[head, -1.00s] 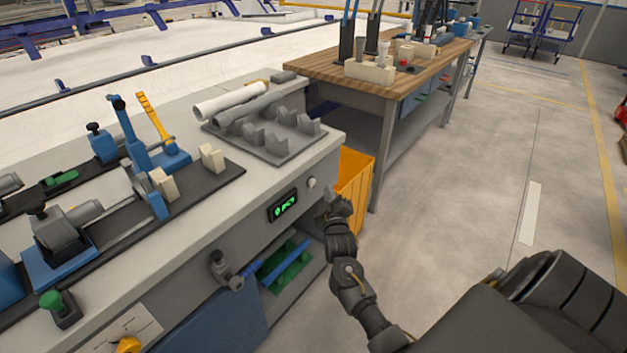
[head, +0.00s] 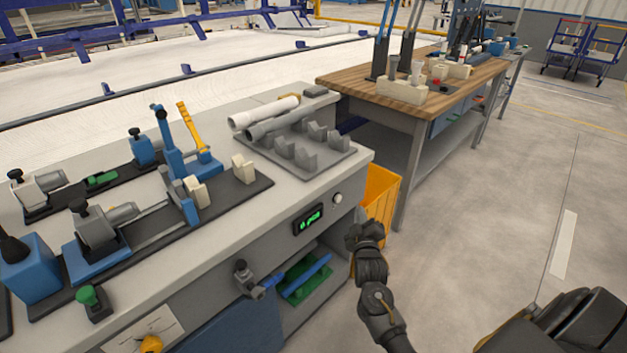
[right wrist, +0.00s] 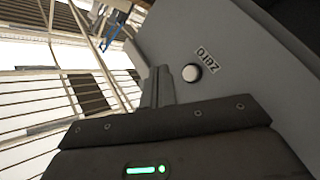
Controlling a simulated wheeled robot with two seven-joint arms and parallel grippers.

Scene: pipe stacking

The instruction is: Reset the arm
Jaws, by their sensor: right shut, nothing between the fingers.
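My right arm comes up from the lower right in the head view. Its gripper (head: 364,234) is beside the workbench's right end, in front of the yellow bin, and holds nothing. The right wrist view shows its fingers (right wrist: 158,87) shut together, near a grey panel (right wrist: 235,70) with a round white button (right wrist: 191,73). My left gripper is in neither view. A white pipe (head: 264,112) and a grey pipe (head: 278,124) lie side by side at the back of a grey cradle tray (head: 335,162) on the workbench.
The grey workbench (head: 240,213) carries blue clamp fixtures (head: 97,240) on dark rails. A yellow bin (head: 381,192) stands by its right end. A wood-topped table (head: 440,95) stands behind. The floor on the right (head: 500,190) is clear.

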